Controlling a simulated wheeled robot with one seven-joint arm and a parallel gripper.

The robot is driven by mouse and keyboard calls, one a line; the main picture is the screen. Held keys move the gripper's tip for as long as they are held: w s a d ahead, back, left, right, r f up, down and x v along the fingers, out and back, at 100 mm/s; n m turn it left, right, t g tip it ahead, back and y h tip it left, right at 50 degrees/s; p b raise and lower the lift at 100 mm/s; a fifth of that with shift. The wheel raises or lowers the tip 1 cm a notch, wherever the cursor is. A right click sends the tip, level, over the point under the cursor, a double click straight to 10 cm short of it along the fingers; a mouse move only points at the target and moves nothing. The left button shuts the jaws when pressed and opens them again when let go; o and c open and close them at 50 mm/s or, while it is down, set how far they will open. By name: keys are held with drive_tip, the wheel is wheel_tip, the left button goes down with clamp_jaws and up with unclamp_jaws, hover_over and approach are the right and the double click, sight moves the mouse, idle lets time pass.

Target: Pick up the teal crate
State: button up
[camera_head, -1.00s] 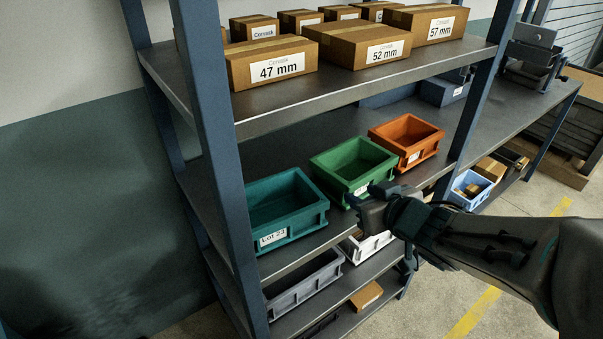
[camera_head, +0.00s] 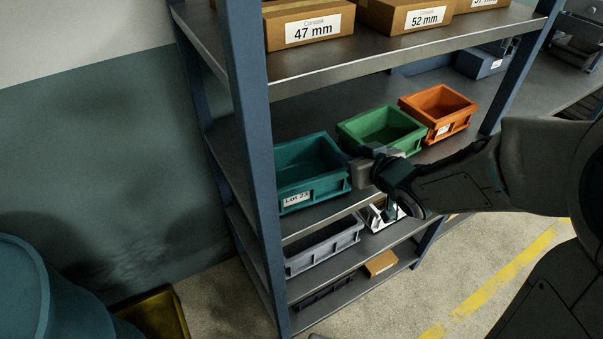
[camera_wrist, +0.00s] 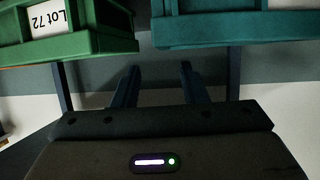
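The teal crate (camera_head: 312,172) stands on the middle shelf at its left end, open at the top, with a "Lot 23" label on its front. Its underside and lower wall (camera_wrist: 240,30) show at the top right of the wrist view. My gripper (camera_head: 358,168) is at the shelf front, by the crate's right end and in front of the green crate. In the wrist view my gripper (camera_wrist: 160,70) has its two fingers apart with nothing between them. I cannot tell whether it touches a crate.
The green crate (camera_head: 380,126) stands close to the right of the teal one, then an orange crate (camera_head: 438,108). A blue shelf post (camera_head: 248,120) rises at the left. A grey crate (camera_head: 322,247) is on the shelf below. Boxes (camera_head: 309,24) stand above.

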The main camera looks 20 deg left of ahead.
sight(337, 149)
drive_tip(key=x, duration=0.4)
drive_tip(key=shift+s+a+f, duration=0.1)
drive_tip(key=shift+s+f, duration=0.05)
drive_tip(key=shift+f, duration=0.2)
drive_tip(key=shift+w+a+f, duration=0.25)
drive_tip(key=shift+w+a, duration=0.15)
drive_tip(key=shift+w, duration=0.05)
clamp_jaws()
